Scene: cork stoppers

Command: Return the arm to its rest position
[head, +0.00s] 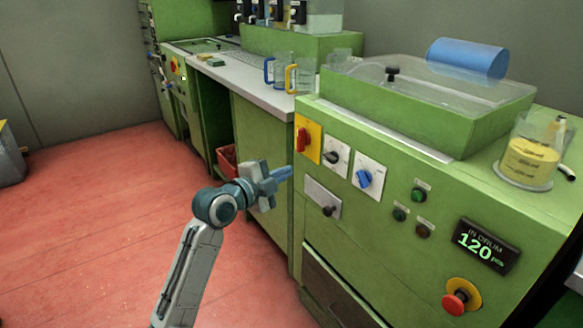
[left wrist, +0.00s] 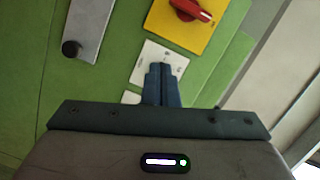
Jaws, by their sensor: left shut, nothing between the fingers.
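My left gripper (head: 283,173) is shut and empty in front of the green machine's (head: 380,240) control panel. In the left wrist view its two blue fingers (left wrist: 162,82) lie together, in front of a white dial plate whose knob they partly hide. In the head view the fingers point toward the panel, left of the black knob (head: 331,158) and below the red switch on its yellow plate (head: 303,140). Whether the fingertips touch the panel cannot be told. My right gripper is not in view.
A blue knob (head: 364,179), small buttons, a display reading 120 (head: 485,246) and a red emergency button (head: 454,304) are on the panel. A clear lid (head: 430,85) and a beaker of yellow contents (head: 531,155) are on top. Red floor at left is clear.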

